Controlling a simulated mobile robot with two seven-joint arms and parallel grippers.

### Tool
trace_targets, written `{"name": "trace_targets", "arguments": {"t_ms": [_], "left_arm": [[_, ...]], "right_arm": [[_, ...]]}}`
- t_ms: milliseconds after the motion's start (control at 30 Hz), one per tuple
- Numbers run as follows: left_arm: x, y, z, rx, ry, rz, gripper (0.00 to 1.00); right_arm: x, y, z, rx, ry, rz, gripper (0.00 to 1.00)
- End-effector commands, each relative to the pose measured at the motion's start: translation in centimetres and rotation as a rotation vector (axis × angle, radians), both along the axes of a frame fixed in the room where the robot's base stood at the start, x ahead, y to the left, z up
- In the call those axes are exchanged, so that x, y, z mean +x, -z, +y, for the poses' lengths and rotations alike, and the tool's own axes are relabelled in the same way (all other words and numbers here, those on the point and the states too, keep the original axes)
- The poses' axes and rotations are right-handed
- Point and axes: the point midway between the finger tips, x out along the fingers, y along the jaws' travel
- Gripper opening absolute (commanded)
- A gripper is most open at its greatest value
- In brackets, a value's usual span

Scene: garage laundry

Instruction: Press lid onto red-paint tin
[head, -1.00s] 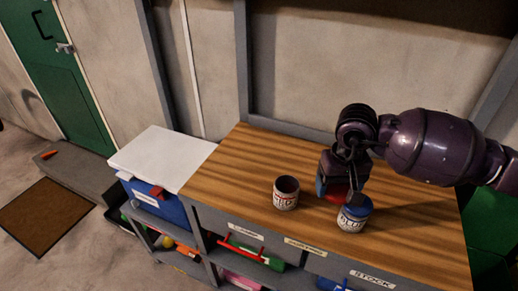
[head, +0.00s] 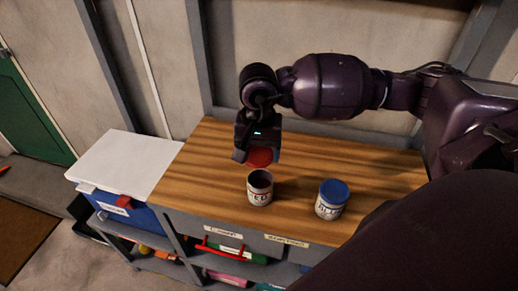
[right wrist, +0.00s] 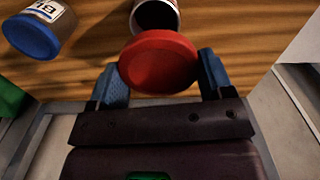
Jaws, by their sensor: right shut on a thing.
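The red-paint tin (head: 260,188) stands upright and open on the wooden bench top, its label reading RED. My right gripper (head: 257,157) is shut on a red lid (head: 263,157), held above the bench just behind the tin in the head view. In the right wrist view the red lid (right wrist: 158,62) sits between the two blue fingers, and the tin (right wrist: 156,14) shows partly behind it with a dark opening. The lid and tin look apart. A blue-lidded tin (head: 331,200) stands to the right; it also shows in the right wrist view (right wrist: 36,32). My left gripper is not in view.
The wooden bench top (head: 205,165) is clear left of the tins. A white-lidded blue box (head: 125,165) stands at its left. Shelves with coloured items, including a red handle (head: 220,250), lie below the front edge. The wall is behind.

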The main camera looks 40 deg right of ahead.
Motion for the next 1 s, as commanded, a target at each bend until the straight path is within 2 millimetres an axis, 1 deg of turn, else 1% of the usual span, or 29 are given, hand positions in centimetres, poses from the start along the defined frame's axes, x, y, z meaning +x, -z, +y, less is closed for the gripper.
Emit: {"name": "trace_targets", "arguments": {"t_ms": [133, 367, 867, 1000], "left_arm": [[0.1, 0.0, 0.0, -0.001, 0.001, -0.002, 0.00], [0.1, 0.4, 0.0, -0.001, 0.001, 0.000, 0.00], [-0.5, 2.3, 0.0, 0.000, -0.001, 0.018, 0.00], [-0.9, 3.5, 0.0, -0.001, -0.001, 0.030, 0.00]], "right_arm": [[-0.4, -0.1, -0.5, -0.002, 0.059, 0.001, 0.52], [-0.4, 0.6, -0.5, -0.001, 0.063, 0.002, 0.52], [-0.4, 4.5, -0.5, -0.002, 0.061, 0.003, 0.52], [-0.4, 5.5, -0.5, -0.003, 0.060, 0.003, 0.52]]}}
